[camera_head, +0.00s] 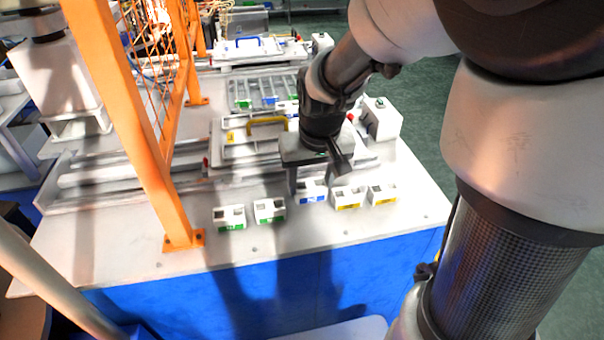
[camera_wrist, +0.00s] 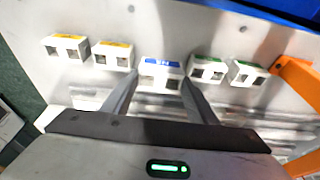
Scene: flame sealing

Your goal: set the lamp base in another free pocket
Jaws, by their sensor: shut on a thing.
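The lamp base appears to be the white block with a blue label (camera_head: 314,198), in the middle of a row near the table's front edge. It also shows in the wrist view (camera_wrist: 161,68), upright, with square openings. My gripper (camera_head: 310,188) points down, its two fingers (camera_wrist: 160,82) on either side of this block and shut on it. A slotted tray (camera_head: 283,80) lies farther back, with green and blue pieces at its near edge. My arm hides part of the tray, and I cannot tell which of its pockets are free.
Two green-labelled blocks (camera_head: 270,210) stand left of the held one and two yellow-labelled blocks (camera_head: 348,196) right of it, close by. A fixture with a yellow handle (camera_head: 267,121) lies between row and tray. An orange post (camera_head: 150,150) rises at left. The front table strip is clear.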

